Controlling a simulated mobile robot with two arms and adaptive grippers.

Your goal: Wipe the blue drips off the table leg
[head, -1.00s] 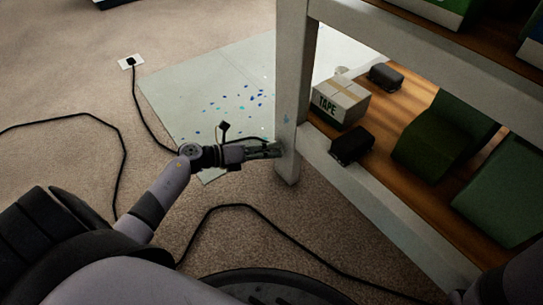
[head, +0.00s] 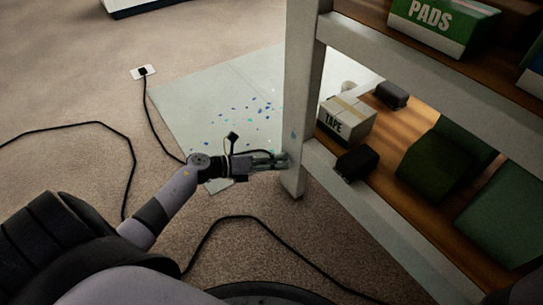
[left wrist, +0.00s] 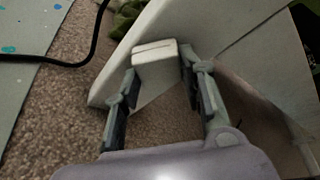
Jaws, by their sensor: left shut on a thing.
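The pale table leg (head: 299,105) stands upright right of centre in the head view. A small blue drip (head: 293,134) shows on its face, above my left gripper. My left gripper (head: 283,160) is low at the leg. In the left wrist view its fingers (left wrist: 160,98) are shut on a small white block-like pad (left wrist: 155,54) with a dark line across it. The pad is against or very close to the pale leg (left wrist: 195,22); the contact itself is hidden. My right gripper is not in view.
A pale sheet (head: 190,120) with blue specks lies on the carpet behind the leg. Black cables (head: 228,222) run across the carpet. The lower shelf holds a TAPE box (head: 347,120), dark blocks (head: 357,162) and green items (head: 440,165). A PADS box (head: 443,25) sits above.

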